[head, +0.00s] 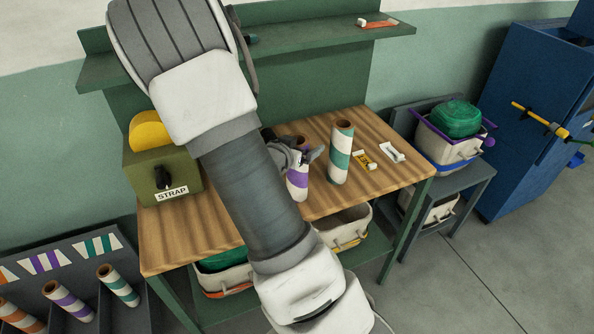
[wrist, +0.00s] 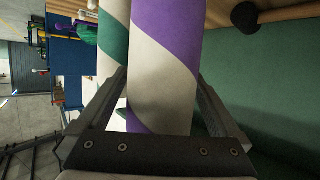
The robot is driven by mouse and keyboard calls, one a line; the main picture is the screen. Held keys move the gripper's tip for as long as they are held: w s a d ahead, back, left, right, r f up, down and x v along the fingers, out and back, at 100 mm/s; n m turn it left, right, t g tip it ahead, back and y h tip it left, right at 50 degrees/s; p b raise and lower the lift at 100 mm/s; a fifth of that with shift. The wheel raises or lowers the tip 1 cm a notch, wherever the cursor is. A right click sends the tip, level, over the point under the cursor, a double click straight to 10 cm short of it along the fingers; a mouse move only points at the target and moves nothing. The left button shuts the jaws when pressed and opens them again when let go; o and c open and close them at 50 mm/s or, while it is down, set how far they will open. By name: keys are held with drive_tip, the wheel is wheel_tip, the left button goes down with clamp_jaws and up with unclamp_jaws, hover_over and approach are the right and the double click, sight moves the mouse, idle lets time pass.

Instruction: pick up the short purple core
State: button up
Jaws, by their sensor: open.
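A core striped purple and white (head: 297,184) stands upright on the wooden bench top (head: 215,228), partly hidden by my gripper and arm. In the wrist view the purple core (wrist: 165,60) fills the middle, between the two fingers. My gripper (head: 303,156) is open around the upper part of this core, one finger on each side; I cannot tell whether either finger touches it. A green and white striped core (head: 341,155) stands just to its right and also shows behind it in the wrist view (wrist: 113,42).
Two small clips, one yellow (head: 363,160) and one white (head: 392,152), lie right of the cores. An olive box marked STRAP (head: 160,180) stands at the bench's left. A rack at lower left holds an orange, a purple (head: 68,302) and a green core. A shelf (head: 330,38) is above.

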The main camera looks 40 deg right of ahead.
clamp_jaws()
idle(0.5)
drive_tip(key=shift+r, duration=0.1)
